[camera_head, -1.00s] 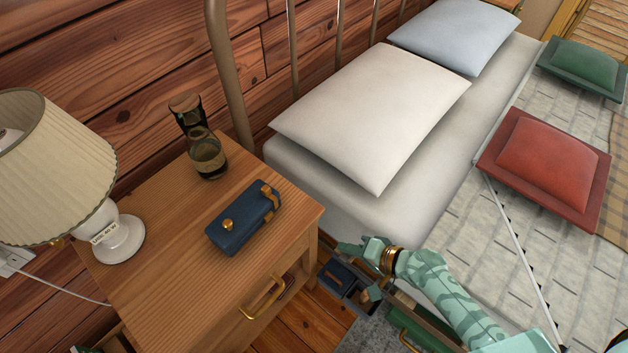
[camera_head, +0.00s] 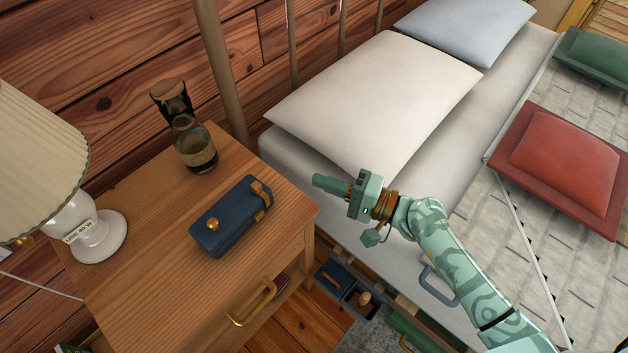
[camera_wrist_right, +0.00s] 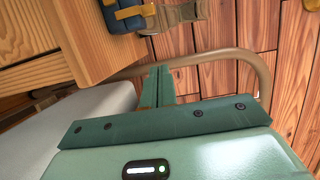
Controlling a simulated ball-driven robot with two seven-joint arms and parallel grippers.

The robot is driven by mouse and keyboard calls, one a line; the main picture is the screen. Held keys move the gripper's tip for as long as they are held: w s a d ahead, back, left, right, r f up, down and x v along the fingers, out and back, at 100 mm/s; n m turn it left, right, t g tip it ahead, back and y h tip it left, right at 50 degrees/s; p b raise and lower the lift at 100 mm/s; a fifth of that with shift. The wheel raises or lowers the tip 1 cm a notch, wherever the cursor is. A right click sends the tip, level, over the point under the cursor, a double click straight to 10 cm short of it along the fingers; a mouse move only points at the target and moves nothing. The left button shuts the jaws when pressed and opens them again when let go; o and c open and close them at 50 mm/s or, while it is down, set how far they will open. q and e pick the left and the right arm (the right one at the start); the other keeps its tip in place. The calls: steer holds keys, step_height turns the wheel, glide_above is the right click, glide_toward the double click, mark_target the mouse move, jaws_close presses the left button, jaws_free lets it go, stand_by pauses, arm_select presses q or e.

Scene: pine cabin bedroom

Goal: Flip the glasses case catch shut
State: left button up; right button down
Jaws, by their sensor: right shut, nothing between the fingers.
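The dark blue glasses case (camera_head: 234,222) lies on the wooden nightstand, with a round brass knob (camera_head: 212,224) near its left end. A brass-tan catch or band (camera_head: 262,190) sits at its right end; I cannot tell whether it is latched. Part of the case (camera_wrist_right: 124,14) shows at the top of the right wrist view. My right gripper (camera_head: 318,182) is shut and empty, to the right of the case and apart from it, by the mattress corner. Its closed fingers (camera_wrist_right: 157,84) point toward the wall in the wrist view. My left gripper is out of view.
The nightstand (camera_head: 150,235) also holds a glass carafe (camera_head: 194,145) behind the case and a white lamp (camera_head: 92,225) at left. The bed with a white pillow (camera_head: 375,100) and metal headboard rails stands at right. An open compartment (camera_head: 350,290) shows below.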

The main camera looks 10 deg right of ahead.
mark_target(257, 191)
steer(key=x, duration=0.7)
steer(key=shift+w+a+b, duration=0.15)
steer(key=shift+a+b, duration=0.05)
steer(key=shift+b, duration=0.15)
steer(key=s+a, duration=0.1)
steer(key=a, duration=0.1)
steer(key=shift+s+a, duration=0.35)
steer(key=shift+a, duration=0.05)
steer(key=shift+s+a, duration=0.3)
steer(key=shift+a, duration=0.1)
steer(key=s+a, duration=0.2)
steer(key=shift+a, duration=0.3)
